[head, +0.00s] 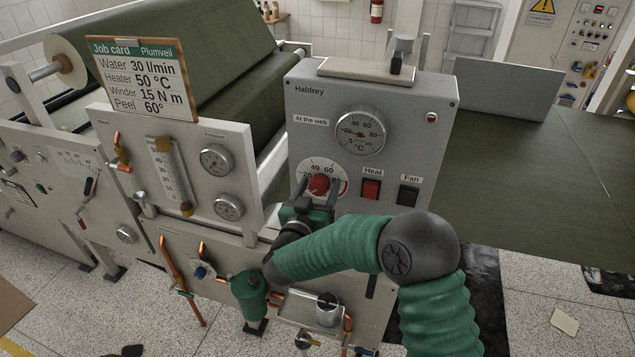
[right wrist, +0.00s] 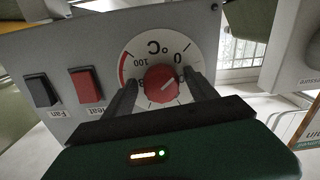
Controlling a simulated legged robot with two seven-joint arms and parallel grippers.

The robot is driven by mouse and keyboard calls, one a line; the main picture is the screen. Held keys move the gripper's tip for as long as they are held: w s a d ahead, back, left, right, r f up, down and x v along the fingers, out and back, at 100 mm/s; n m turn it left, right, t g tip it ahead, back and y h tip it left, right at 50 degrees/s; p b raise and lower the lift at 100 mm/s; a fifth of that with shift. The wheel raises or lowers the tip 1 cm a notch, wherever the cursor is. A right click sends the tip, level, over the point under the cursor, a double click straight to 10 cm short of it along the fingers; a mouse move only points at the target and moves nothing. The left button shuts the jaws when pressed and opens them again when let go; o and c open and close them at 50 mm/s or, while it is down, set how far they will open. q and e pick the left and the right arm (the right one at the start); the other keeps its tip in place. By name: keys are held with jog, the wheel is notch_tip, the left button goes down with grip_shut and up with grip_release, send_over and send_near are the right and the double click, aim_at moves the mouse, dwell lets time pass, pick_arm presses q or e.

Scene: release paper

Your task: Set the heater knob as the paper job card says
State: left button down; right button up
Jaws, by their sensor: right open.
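The job card (head: 137,77) reads Water 30 l/min, Heater 50 °C, Winder 15 N m, Peel 60°. The red heater knob (head: 319,184) sits on a white °C dial on the grey Haldrey box (head: 300,110). In the right wrist view the knob (right wrist: 163,85) appears upside down. Its pale pointer line slants up and right, roughly toward the low-number side; the exact value is partly hidden by a finger. My right gripper (head: 318,190) is open, its fingers on either side of the knob (right wrist: 161,80). Contact cannot be told. My left gripper is not in view.
A red Heat switch (head: 371,189) and a black Fan switch (head: 408,194) are close right of the dial. A round gauge (head: 360,133) is above it. A panel with gauges and valves (head: 180,195) stands to the left.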

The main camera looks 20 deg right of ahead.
jog(key=shift+w+d, duration=0.1)
jog(key=shift+d, duration=0.25)
jog(key=shift+a, duration=0.6)
jog(key=c, duration=0.7)
jog(key=shift+c, duration=1)
jog(key=shift+d, duration=0.2)
jog(key=c, duration=0.5)
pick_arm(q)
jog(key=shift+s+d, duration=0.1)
